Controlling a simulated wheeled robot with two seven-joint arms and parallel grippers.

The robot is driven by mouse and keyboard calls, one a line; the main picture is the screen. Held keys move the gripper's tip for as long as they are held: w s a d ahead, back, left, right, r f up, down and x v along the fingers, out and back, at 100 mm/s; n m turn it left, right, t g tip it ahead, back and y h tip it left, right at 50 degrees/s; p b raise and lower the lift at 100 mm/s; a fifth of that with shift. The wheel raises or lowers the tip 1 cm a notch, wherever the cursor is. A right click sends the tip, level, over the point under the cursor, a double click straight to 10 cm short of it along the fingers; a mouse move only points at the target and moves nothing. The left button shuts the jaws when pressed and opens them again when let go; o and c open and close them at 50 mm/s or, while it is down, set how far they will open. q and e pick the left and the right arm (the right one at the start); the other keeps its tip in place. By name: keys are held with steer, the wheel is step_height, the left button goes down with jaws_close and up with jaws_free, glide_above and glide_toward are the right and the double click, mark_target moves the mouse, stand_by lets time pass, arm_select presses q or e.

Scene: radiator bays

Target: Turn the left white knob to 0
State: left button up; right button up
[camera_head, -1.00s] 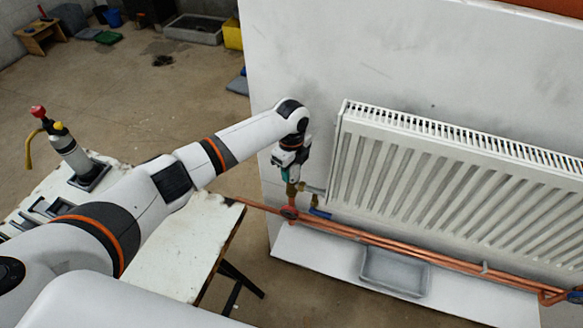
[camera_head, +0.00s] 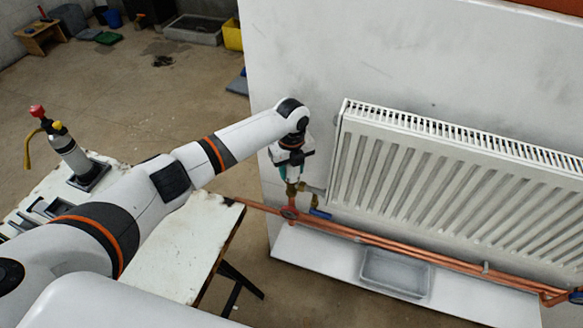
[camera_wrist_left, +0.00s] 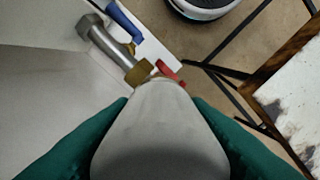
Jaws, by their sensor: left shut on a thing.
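The white knob (camera_wrist_left: 160,130) fills the lower middle of the left wrist view, between the green fingers of my left gripper (camera_wrist_left: 160,140). The gripper is shut on it, with one finger on each side. No number on the knob can be read. Brass valve fittings (camera_wrist_left: 140,73) sit just beyond the knob. In the head view my left gripper (camera_head: 290,172) is at the lower left end of the white radiator (camera_head: 450,190), pointing down, and it hides most of the knob. My right gripper is not in view.
A blue lever (camera_head: 320,213) and a red handle (camera_head: 289,212) are close below the gripper. Copper pipes (camera_head: 400,252) run along the wall above a grey tray (camera_head: 395,272). A worn white table (camera_head: 185,255) stands at left, with a bottle-like tool (camera_head: 70,150) on it.

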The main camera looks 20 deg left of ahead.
arm_select(q)
steer(key=shift+r, duration=0.1)
steer(key=o, duration=1)
step_height(320, 180, up, 12)
steer(key=b, duration=0.2)
steer(key=shift+b, duration=0.3)
